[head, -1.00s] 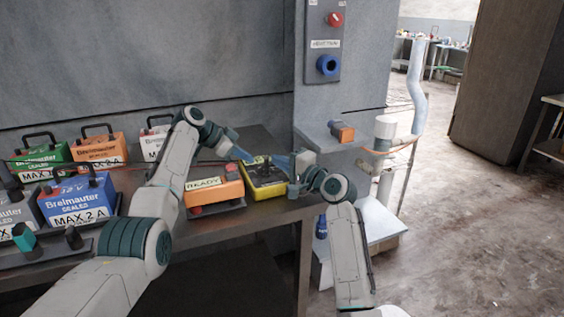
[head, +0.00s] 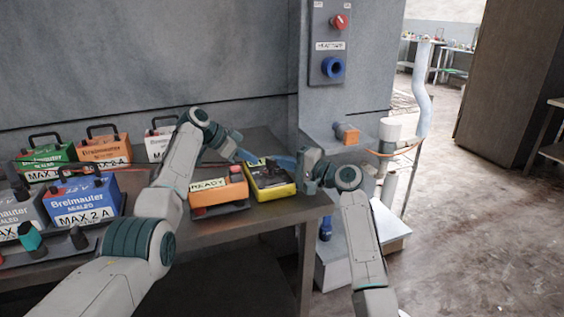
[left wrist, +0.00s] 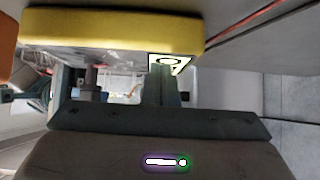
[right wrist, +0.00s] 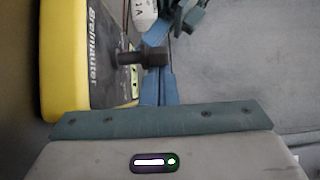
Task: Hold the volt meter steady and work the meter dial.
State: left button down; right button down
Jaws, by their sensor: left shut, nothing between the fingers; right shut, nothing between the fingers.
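The volt meter (head: 283,191) is yellow with a black face and lies at the table's right end. In the right wrist view its yellow side (right wrist: 62,60) and black face stand at left. The meter dial (right wrist: 130,58), a dark knob on that face, sticks out toward my right fingers. My right gripper (head: 283,161) is shut and empty close to the dial; contact is unclear. My left gripper (head: 247,156) is shut and empty at the meter's far left side. Its fingers (left wrist: 165,85) overlap a white label with a black ring; contact is unclear.
An orange box marked READY (head: 215,196) stands close on the meter's left. Several Breimauter batteries, including a blue one (head: 75,203), fill the table's left. A wall panel with a red knob (head: 339,21) and a blue socket (head: 333,67) is behind. Open floor lies right.

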jog(key=v, duration=0.7)
jog(key=shift+s, duration=0.1)
jog(key=c, duration=2.1)
grip_release()
jog(key=shift+s+d, duration=0.2)
jog(key=shift+d, duration=0.1)
jog(key=o, duration=0.4)
jog(key=shift+s+d+r, duration=0.1)
jog(key=shift+r, duration=0.05)
jog(key=shift+o, duration=1.2)
jog(key=shift+s+r+n, duration=0.15)
jog(key=shift+r+n, duration=0.05)
jog(key=shift+n, duration=0.4)
notch_tip(320, 180, up, 5)
jog(key=s+n+g+h, duration=0.2)
jog(key=s+n+h, duration=0.15)
jog(key=n, duration=1.25)
jog(key=shift+h, duration=0.25)
jog(key=x, duration=1.2)
jog(key=shift+w+d+r, duration=0.2)
jog(key=shift+w, duration=0.05)
grip_shut()
